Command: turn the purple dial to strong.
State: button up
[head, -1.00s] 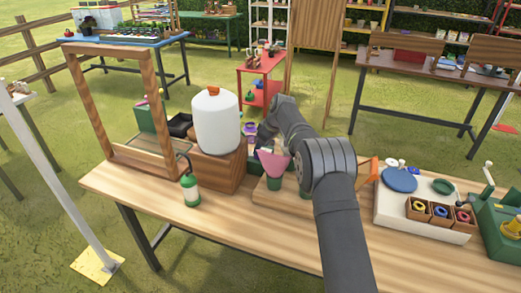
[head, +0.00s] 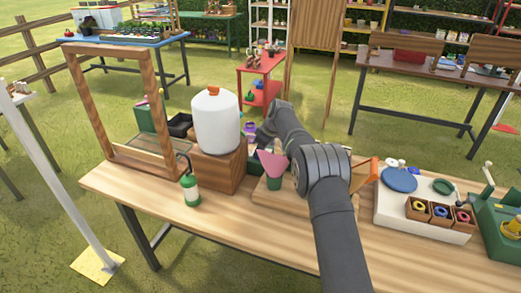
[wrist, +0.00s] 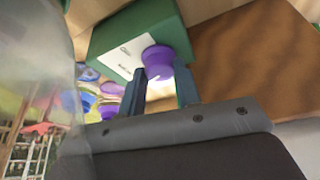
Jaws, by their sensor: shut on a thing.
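The purple dial (wrist: 158,54) sticks out from the white face panel (wrist: 122,55) of a green box (wrist: 162,22) in the wrist view. My gripper (wrist: 160,76) has one finger on each side of the dial and is shut on it. The dial's underside and pointer are hard to make out. The lettering on the panel is too small to read, so the setting cannot be told. In the head view my arm hides the gripper and most of that area.
A white jug (head: 215,121) on a wooden block (head: 217,168) stands left of my arm. A pink cone (head: 272,165) stands close to it. A green bottle (head: 190,189) is near the front edge. A white board (head: 421,227) with small boxes lies at right.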

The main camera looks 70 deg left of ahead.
jog(key=n+g, duration=0.1)
jog(key=n, duration=0.3)
jog(key=shift+w+a+h, duration=0.1)
jog(key=shift+a+h, duration=0.05)
jog(key=shift+h, duration=0.25)
jog(key=o, duration=1)
jog(key=v, duration=1.2)
jog(key=shift+w, duration=0.1)
